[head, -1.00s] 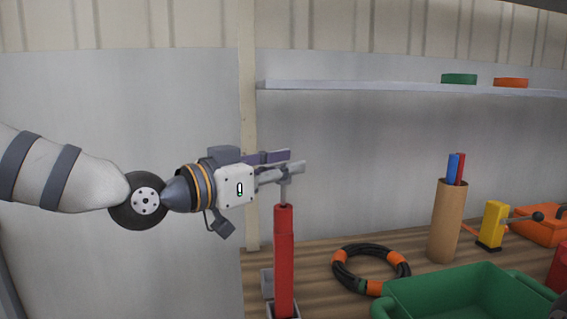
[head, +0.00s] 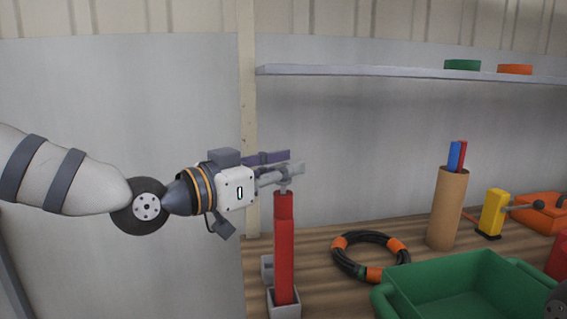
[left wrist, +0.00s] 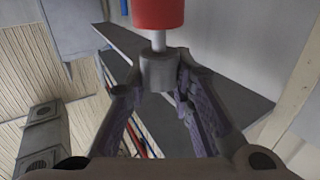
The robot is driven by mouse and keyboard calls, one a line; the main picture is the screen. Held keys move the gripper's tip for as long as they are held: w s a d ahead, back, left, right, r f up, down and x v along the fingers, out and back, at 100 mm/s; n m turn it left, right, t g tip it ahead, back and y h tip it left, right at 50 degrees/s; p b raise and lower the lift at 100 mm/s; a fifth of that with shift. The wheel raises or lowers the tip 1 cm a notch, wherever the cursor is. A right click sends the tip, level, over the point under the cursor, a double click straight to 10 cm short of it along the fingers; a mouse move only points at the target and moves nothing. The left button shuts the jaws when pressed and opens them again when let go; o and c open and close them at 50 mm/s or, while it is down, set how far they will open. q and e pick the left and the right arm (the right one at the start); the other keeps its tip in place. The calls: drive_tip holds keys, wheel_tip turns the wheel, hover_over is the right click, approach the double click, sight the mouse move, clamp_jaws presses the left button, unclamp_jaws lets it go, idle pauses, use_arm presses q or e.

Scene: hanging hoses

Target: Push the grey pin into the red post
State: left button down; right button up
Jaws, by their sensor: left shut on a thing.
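The red post (head: 284,245) stands upright in a grey square holder (head: 285,310) on the wooden bench. My left gripper (head: 283,172) comes in from the left, level with the post's top, and is shut on the grey pin (head: 285,187). The left wrist view shows the wide grey head of the pin (left wrist: 158,71) between the fingers. A short, thinner pale shaft runs from the head to the end of the red post (left wrist: 158,12). A small gap of shaft shows between head and post. My right gripper is not in view.
A black hose coil with orange bands (head: 370,256) lies right of the post. A green crate (head: 455,285), a cardboard tube (head: 447,210) and a yellow block (head: 493,212) stand further right. A wall shelf (head: 400,76) runs above.

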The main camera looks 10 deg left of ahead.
use_arm(q)
drive_tip(key=shift+f, duration=1)
drive_tip(key=c, duration=1.3)
unclamp_jaws()
drive_tip(key=shift+s+a, duration=0.1)
drive_tip(key=v, duration=0.7)
drive_tip(key=shift+s+a, duration=0.1)
drive_tip(key=shift+s, duration=0.05)
